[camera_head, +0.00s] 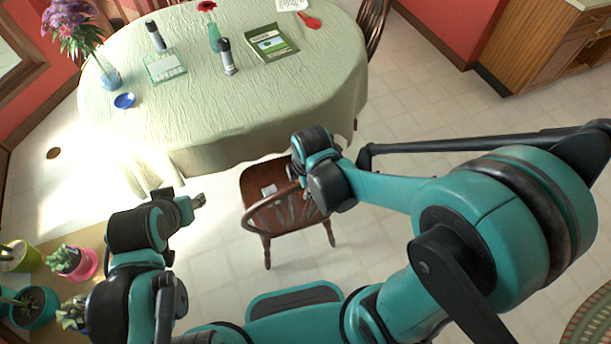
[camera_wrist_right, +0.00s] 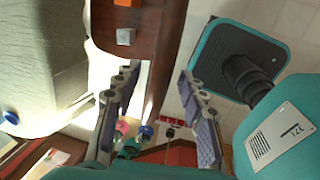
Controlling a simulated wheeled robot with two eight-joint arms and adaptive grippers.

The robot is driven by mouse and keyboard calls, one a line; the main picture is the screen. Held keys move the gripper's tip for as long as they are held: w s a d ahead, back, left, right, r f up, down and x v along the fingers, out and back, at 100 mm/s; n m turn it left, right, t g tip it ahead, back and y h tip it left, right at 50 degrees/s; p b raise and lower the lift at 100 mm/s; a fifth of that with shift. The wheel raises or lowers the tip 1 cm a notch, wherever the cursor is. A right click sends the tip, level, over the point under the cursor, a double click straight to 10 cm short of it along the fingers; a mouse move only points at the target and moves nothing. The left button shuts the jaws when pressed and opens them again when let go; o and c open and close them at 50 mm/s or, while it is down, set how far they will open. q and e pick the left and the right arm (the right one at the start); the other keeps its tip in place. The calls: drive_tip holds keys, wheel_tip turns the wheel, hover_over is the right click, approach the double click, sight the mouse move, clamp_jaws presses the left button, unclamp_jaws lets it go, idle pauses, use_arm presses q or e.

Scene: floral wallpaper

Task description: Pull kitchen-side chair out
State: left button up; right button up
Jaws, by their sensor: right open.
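A dark wooden chair (camera_head: 262,187) with a rounded spindle back stands at the near edge of the cloth-covered table (camera_head: 200,110). A small pale object lies on its seat. My right gripper (camera_head: 299,182) is over the right side of the chair back, its fingers mostly hidden by the wrist. In the right wrist view the right gripper (camera_wrist_right: 158,80) has its two fingers apart, with brown wood of the chair (camera_wrist_right: 145,50) just beyond them; I cannot tell whether they touch it. My left gripper (camera_head: 197,201) is left of the chair, apart from it; its fingertips are too small to judge.
Another dark chair (camera_head: 372,22) stands at the table's far right. A wooden cabinet (camera_head: 540,50) is at the upper right. Potted plants (camera_head: 68,260) are at the lower left. Tiled floor (camera_head: 420,110) is open right of the table. Vases and books are on the table.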

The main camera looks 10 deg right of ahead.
wheel_tip(320, 180, up, 11)
drive_tip(key=s, duration=0.2)
drive_tip(key=shift+s, duration=0.2)
drive_tip(key=shift+d, duration=0.15)
drive_tip(key=s+d+f+m+t+b, duration=0.1)
drive_tip(key=d+f+m+t+b, duration=0.1)
drive_tip(key=m, duration=0.7)
drive_tip(key=s+d+f+m+t+b, duration=0.2)
drive_tip(key=d+m+b, duration=0.3)
drive_tip(key=m, duration=0.5)
drive_tip(key=shift+d+f+t, duration=0.3)
drive_tip(key=shift+f+t, duration=0.2)
drive_tip(key=shift+f, duration=0.1)
